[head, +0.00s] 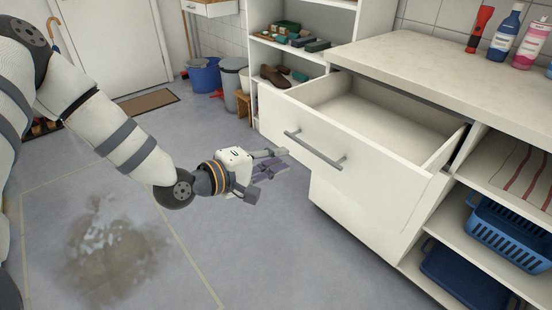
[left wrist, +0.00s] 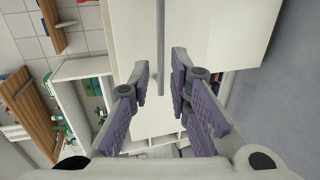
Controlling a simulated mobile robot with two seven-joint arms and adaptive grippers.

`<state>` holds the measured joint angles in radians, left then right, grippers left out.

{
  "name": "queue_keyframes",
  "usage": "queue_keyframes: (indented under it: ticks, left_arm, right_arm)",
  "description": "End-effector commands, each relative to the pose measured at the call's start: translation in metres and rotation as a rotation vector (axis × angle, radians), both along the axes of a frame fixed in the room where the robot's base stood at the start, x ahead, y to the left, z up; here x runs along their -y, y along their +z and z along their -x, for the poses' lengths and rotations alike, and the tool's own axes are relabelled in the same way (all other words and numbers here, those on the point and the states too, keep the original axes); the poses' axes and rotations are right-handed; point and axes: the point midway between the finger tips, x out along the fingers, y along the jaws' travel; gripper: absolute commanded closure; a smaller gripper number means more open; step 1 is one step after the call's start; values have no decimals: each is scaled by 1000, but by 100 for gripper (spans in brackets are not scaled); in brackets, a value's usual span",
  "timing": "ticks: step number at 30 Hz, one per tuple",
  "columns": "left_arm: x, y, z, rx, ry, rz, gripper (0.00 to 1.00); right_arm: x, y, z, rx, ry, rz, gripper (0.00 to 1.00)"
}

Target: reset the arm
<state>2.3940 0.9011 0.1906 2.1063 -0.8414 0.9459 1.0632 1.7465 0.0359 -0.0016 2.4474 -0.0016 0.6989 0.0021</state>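My left arm reaches in from the left in the head view. Its left gripper (head: 272,163) hangs in the air to the left of the open drawer (head: 300,120), apart from the drawer's grey bar handle (head: 314,148). In the left wrist view the two purple-padded fingers (left wrist: 160,70) stand apart with nothing between their pads. The handle (left wrist: 160,40) shows beyond the fingertips there, in line with the gap. The drawer is pulled out and its visible inside looks empty. My right gripper is in neither view.
The white cabinet's counter (head: 440,70) holds a red flashlight (head: 479,29) and bottles. Blue baskets (head: 510,232) sit on the shelves below. Buckets (head: 204,75) and a doormat (head: 147,104) lie further back. The floor left of the cabinet is open, with a wet-looking patch (head: 110,250).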

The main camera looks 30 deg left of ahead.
Motion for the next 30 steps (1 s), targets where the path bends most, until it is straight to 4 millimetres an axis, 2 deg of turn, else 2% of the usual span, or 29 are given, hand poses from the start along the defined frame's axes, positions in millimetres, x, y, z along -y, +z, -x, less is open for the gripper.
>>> queue_keyframes:
  ticks: [12,14,16,17,20,21,23,24,27,30]
  left_arm:
    - [0,-1,1,-2,0,-2,82]
    - [5,-8,6,-27,-13,-22,82]
    - [19,-33,25,-106,-60,-96,82]
    - [27,-49,38,-155,-91,-145,82]
    - [53,-110,107,-361,-249,-353,82]
    - [60,-131,141,-443,-326,-438,82]
    - [66,-157,194,-560,-453,-562,82]
    - [66,-170,232,-636,-544,-640,82]
    - [59,-187,318,-793,-773,-811,82]
    - [47,-188,383,-903,-967,-929,82]
  right_arm:
    - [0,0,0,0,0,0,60]
    - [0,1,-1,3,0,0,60]
    - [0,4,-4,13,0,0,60]
    - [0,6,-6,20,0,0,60]
    - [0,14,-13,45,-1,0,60]
    - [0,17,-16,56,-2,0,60]
    - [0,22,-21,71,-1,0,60]
    - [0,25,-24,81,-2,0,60]
    - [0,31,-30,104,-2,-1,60]
    - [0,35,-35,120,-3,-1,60]
